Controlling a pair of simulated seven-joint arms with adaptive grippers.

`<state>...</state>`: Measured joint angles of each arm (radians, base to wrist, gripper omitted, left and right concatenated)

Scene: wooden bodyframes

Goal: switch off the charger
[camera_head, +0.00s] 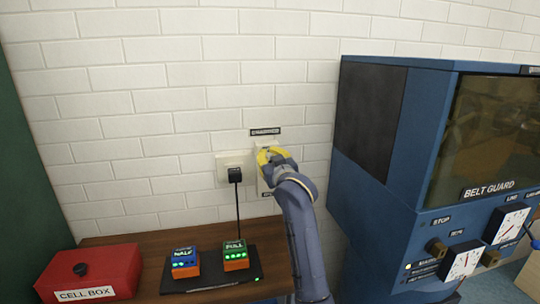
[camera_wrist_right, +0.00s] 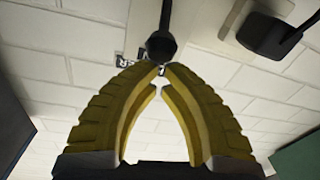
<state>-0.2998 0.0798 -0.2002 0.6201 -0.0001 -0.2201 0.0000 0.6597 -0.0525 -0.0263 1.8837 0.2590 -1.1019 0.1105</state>
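The charger (camera_head: 212,273) is a black pad on the wooden bench, holding two battery blocks with lit green lights. Its black cord runs up to a plug (camera_head: 235,174) in a wall socket. To the right of the socket, a pale switch plate (camera_head: 262,187) sits under a small dark label and is mostly hidden by my right gripper (camera_head: 268,156). In the right wrist view the yellow fingertips (camera_wrist_right: 161,70) come together, empty, just short of a dark rounded lever or knob (camera_wrist_right: 161,46). Contact cannot be told. My left gripper is not in view.
A red cell box (camera_head: 92,272) stands on the bench at left. The blue belt guard machine (camera_head: 385,215), with dials and knobs, stands close to the right of my right arm. The plug also shows in the right wrist view (camera_wrist_right: 268,35).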

